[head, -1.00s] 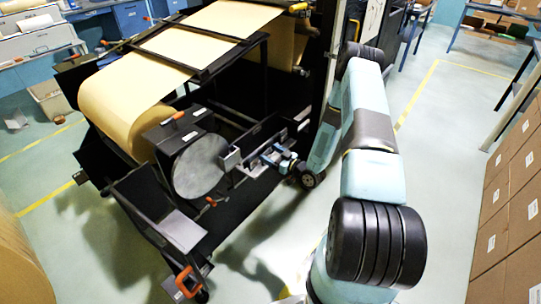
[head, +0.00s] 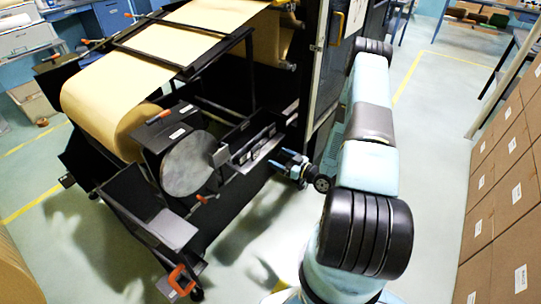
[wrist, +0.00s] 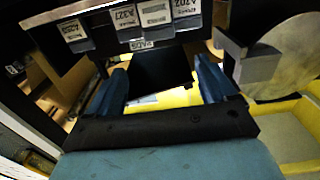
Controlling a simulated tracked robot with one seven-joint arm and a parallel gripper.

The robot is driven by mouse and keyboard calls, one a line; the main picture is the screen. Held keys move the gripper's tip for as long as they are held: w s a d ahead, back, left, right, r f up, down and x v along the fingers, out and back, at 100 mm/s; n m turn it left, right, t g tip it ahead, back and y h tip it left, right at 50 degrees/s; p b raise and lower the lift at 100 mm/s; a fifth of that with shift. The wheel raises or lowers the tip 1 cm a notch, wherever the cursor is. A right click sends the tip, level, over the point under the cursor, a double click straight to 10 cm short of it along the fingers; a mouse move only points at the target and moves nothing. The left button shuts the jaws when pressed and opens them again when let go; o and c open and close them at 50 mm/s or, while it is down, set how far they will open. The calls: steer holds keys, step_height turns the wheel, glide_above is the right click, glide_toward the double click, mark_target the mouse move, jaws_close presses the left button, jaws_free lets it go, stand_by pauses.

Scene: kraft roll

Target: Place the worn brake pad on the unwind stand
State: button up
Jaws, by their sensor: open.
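The unwind stand (head: 130,205) is a black frame under the kraft roll (head: 95,105). A grey brake disc (head: 190,165) faces out on it, with a grey block (head: 220,156) at its right edge. A dark tray with a pale front ledge (head: 265,150) holds small dark pieces. My gripper (head: 283,162) is open, just right of this tray. In the wrist view my gripper (wrist: 165,85) has blue fingers apart, with a dark shape (wrist: 162,68) behind the gap. Several grey blocks with white labels (wrist: 155,12) sit above a "PADS" label. I cannot single out the worn pad.
Stacked cartons (head: 505,190) line the right side. A dark machine panel (head: 318,70) stands behind my gripper.

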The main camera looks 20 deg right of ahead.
steer(key=w+d+r+n+g+h, duration=0.1)
steer(key=w+d+r+g+h, duration=0.2)
steer(key=r, duration=0.5)
steer(key=w+d+r+n+g+h, duration=0.1)
steer(key=w+d+r+h, duration=0.15)
steer(key=w+r, duration=0.4)
steer(key=s+r+m+g+h, duration=0.1)
steer(key=s+r+h, duration=0.15)
steer(key=r, duration=0.65)
steer(key=s+r+m+h, duration=0.2)
steer(key=r+h, duration=0.1)
steer(key=r, duration=0.6)
steer(key=s+a+r+m+g+h, duration=0.2)
steer(key=s+a+r+m, duration=0.2)
steer(key=s+r, duration=1)
steer(key=s+a+r+m+g+y, duration=0.1)
steer(key=s+a, duration=0.3)
steer(key=s, duration=0.6)
steer(key=s+a+r+m+g+y, duration=0.1)
steer(key=s+a+r, duration=0.2)
steer(key=s, duration=0.6)
steer(key=shift+s+a+r, duration=0.4)
steer(key=shift+r, duration=0.05)
